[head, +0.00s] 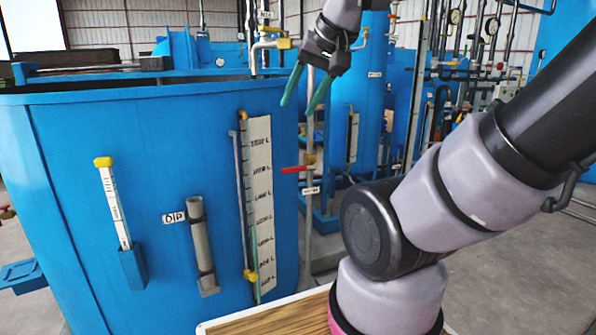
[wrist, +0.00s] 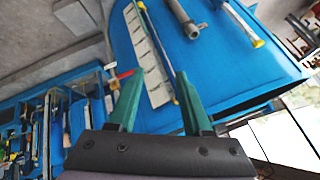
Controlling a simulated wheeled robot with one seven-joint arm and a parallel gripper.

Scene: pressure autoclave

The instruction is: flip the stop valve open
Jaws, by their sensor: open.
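The stop valve's red lever (head: 294,169) sticks out to the left, level, from a thin upright pipe (head: 309,135) beside the blue tank. It lies across the pipe's line. A small white tag hangs just below it. My gripper (head: 297,108) hangs above the lever in the head view, its two green fingers spread and empty, pointing down. In the wrist view, my gripper (wrist: 160,72) shows both fingers apart with nothing between them. The red lever (wrist: 127,74) appears just left of the left fingertip, apart from or partly behind it; I cannot tell the depth gap.
The large blue tank (head: 160,130) fills the left, with a white level scale (head: 259,170) near the lever. A yellow-handled valve (head: 283,44) sits on pipework near my gripper. A wooden table top (head: 270,322) is below. More pipes and gauges crowd the back right.

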